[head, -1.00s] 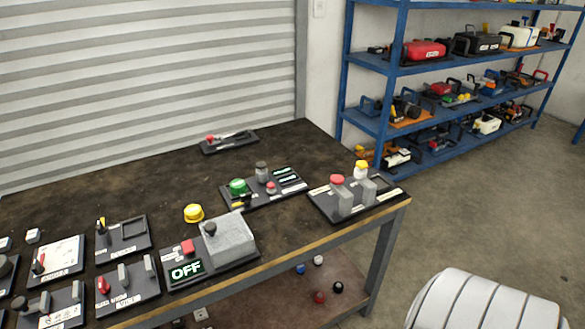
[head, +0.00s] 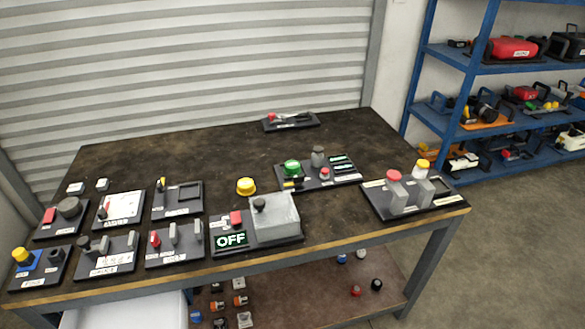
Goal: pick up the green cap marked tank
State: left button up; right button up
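A green round cap (head: 292,167) sits on a dark panel (head: 318,181) on the workbench, right of the middle of the head view. Beside it on the same panel are a grey knob, a small red button, a yellow-marked part and dark displays with green lines. Any marking on the green cap is too small to read. Neither of my grippers is in view.
The dark workbench (head: 140,160) carries several control panels along its front. A loose yellow cap (head: 246,186) lies left of the green one. A panel with red and yellow knobs (head: 415,200) stands at the right. Blue shelves (head: 465,62) stand behind right.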

aim_at(291, 167)
jog(key=i+l+u, duration=0.2)
jog(key=l+u, duration=0.25)
jog(key=i+l+u, duration=0.15)
jog(key=u, duration=0.3)
jog(key=l+u, duration=0.45)
jog(key=l, duration=0.05)
